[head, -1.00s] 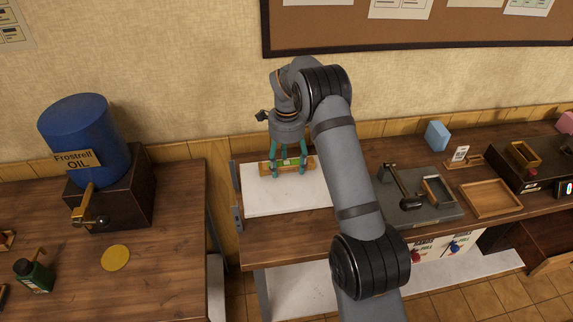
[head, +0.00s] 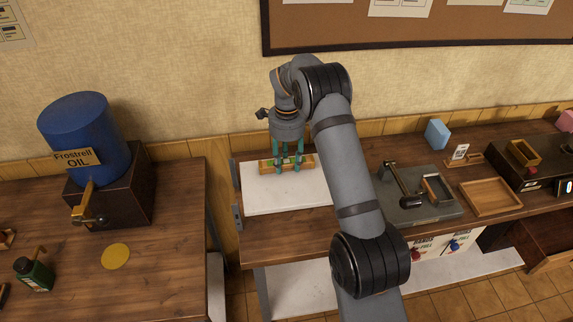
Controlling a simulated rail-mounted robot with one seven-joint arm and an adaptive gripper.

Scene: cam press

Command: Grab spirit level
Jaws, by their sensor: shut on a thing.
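The spirit level (head: 268,166) is a short wooden bar with a green part, in the head view. It lies at the back of a white slab (head: 262,200) on the middle bench. My gripper (head: 288,168) points down over it, with its teal fingers close together at the level's middle. The gripper is shut on the level. The fingers hide part of the bar, and I cannot tell whether it still touches the slab.
A grey plate with a hammer-like lever (head: 403,185) and a wooden tray (head: 490,197) are on the right. A blue oil drum (head: 82,135), a green bottle (head: 35,273) and a yellow disc (head: 116,256) are on the left bench. A gap separates the benches.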

